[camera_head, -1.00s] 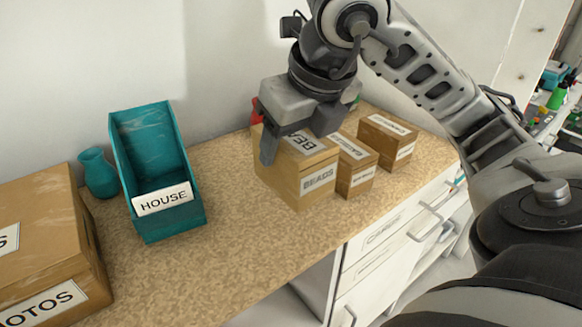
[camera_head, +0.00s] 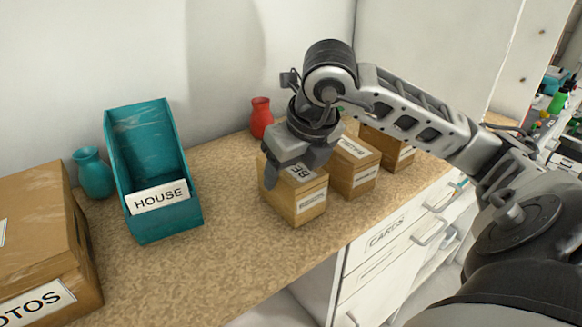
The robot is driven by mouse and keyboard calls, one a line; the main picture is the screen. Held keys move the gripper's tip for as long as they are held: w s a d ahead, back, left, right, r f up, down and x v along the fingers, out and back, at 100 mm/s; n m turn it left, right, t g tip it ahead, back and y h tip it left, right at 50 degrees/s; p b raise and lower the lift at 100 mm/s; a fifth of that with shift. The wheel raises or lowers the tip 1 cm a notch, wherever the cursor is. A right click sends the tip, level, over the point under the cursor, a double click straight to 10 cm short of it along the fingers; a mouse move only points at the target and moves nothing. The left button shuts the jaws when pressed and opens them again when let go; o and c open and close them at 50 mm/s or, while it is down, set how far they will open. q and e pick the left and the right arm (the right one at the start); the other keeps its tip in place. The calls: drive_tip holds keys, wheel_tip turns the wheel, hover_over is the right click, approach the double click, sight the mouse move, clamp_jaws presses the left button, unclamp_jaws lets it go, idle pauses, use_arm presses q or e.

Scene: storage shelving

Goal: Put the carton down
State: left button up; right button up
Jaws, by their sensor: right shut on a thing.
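The carton (camera_head: 296,205) is a small brown box with white labels that seem to read BEADS. It is at or just above the speckled countertop (camera_head: 215,275); I cannot tell whether its base touches. My right gripper (camera_head: 287,178) comes from above and is shut on the carton, one finger showing at its left side; the other finger is mostly hidden. My left gripper is not in view.
Two similar brown cartons stand to the right, a nearer one (camera_head: 353,172) and a farther one (camera_head: 402,157). A red vase (camera_head: 261,118) is behind. A teal bin (camera_head: 170,222) labelled HOUSE, a teal vase (camera_head: 94,174) and a large box (camera_head: 40,225) are left. Counter between bin and carton is clear.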

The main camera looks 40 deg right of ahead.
drive_tip(key=shift+f, duration=0.1)
drive_tip(key=o, duration=1.4)
drive_tip(key=shift+r, duration=0.3)
drive_tip(key=p+v, duration=0.2)
drive_tip(key=v, duration=0.8)
drive_tip(key=shift+s+a+r, duration=0.1)
drive_tip(key=shift+s+r, duration=0.15)
drive_tip(key=shift+r, duration=0.05)
drive_tip(key=shift+s+r, duration=0.25)
drive_tip(key=shift+r, duration=0.2)
